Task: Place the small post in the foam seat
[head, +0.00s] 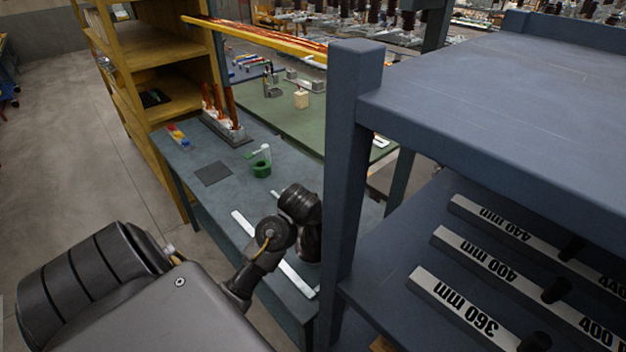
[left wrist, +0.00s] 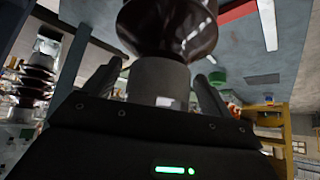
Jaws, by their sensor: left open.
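The small post (left wrist: 162,80) fills the middle of the left wrist view, with a glossy dark brown ribbed body above and a grey cylindrical end cap below. My left gripper (left wrist: 155,88) is open, with one finger on each side of the grey cap. I cannot tell whether the fingers touch it. In the head view my left arm reaches behind the blue upright, which hides the gripper and the post. I cannot identify the foam seat in either view. My right gripper is not in view.
A blue rack upright (head: 352,170) stands close beside my arm, with labelled strips (head: 465,310) on its shelf. The blue bench (head: 225,205) holds a green ring (head: 261,169), a dark mat (head: 213,174) and a long white strip (head: 240,222). A yellow shelf (head: 165,65) stands behind.

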